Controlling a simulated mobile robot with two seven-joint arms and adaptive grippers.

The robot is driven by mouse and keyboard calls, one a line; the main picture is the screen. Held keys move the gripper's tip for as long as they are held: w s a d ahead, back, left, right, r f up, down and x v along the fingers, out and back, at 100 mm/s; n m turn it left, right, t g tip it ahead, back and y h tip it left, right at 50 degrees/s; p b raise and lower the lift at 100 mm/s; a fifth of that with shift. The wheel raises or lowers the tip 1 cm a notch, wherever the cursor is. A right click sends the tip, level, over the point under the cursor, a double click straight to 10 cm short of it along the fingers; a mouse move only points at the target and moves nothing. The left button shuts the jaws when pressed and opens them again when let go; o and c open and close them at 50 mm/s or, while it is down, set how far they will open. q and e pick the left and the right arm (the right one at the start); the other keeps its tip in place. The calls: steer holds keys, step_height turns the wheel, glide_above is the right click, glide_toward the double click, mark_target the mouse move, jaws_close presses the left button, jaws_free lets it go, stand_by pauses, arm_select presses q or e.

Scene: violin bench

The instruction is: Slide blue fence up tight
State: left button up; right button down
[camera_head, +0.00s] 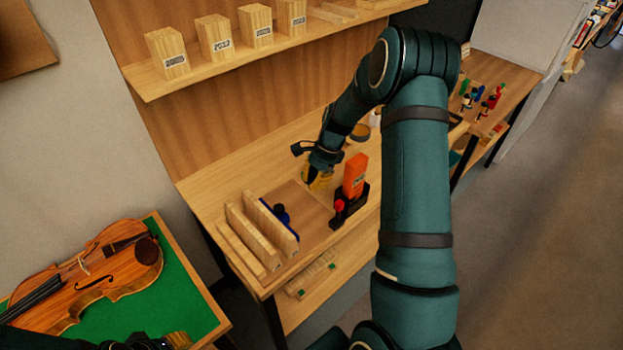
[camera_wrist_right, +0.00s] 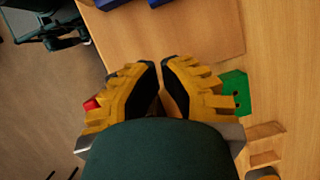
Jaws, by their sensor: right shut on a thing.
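The blue fence (camera_head: 281,214) stands on the bench in the head view, with a knob on its right side. It lies along the rightmost of several upright wooden boards (camera_head: 263,228); I cannot tell whether they touch. Blue parts show at the top edge of the right wrist view (camera_wrist_right: 162,2). My right gripper (camera_head: 318,182) is behind and right of the fence, low over the bench, apart from it. Its yellow fingers (camera_wrist_right: 161,88) are nearly together; what they hold is hidden. My left gripper (camera_head: 155,342) shows only partly at the bottom left.
An orange block on a black base (camera_head: 355,178) with a red knob stands right of the fence. A green piece (camera_wrist_right: 234,91) lies beside my right fingers. A violin (camera_head: 95,275) lies on a green mat at the left. A shelf (camera_head: 225,62) with wooden blocks hangs behind.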

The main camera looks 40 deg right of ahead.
mark_target(283, 212)
steer(key=x, duration=0.5)
steer(key=shift+s+a+f, duration=0.1)
steer(key=shift+f, duration=0.1)
steer(key=a, duration=0.3)
steer(key=shift+w+f, duration=0.2)
steer(key=shift+f, duration=0.05)
steer(key=shift+a, duration=0.4)
steer(key=shift+w+a, duration=0.1)
steer(key=shift+a, duration=0.05)
steer(key=shift+a+p, duration=0.4)
steer(key=shift+a, duration=1.45)
steer(key=shift+d, duration=0.1)
